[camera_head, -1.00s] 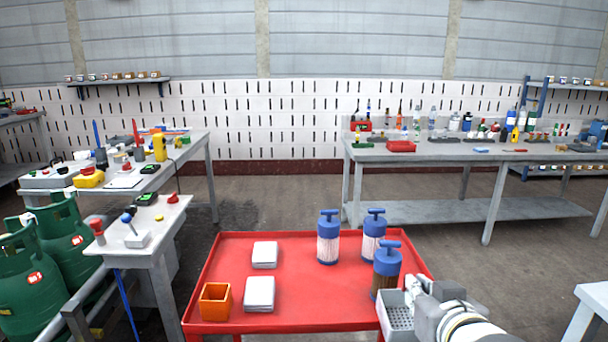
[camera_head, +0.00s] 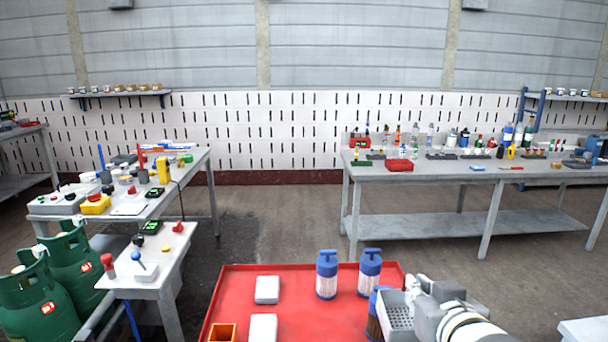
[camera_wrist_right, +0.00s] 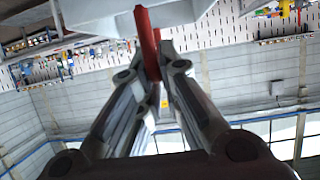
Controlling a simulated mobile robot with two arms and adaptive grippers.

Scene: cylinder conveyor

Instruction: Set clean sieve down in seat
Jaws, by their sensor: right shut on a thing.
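The sieve (camera_head: 400,315) is a light grey box with a perforated face, at the lower right of the head view. My right gripper (camera_head: 422,298) is shut on it and holds it over the right edge of the red cart. In the right wrist view my fingers (camera_wrist_right: 152,75) close on a red handle-like part (camera_wrist_right: 147,35), with the pale grey sieve body (camera_wrist_right: 100,12) above it. I cannot make out a seat for the sieve. My left gripper is not in view.
The red cart top (camera_head: 310,310) carries two blue-capped filter canisters (camera_head: 327,275), a third partly hidden beside the sieve (camera_head: 374,325), grey blocks (camera_head: 267,290) and an orange bin (camera_head: 222,333). A long workbench (camera_head: 470,172) stands behind; green gas cylinders (camera_head: 75,265) stand left.

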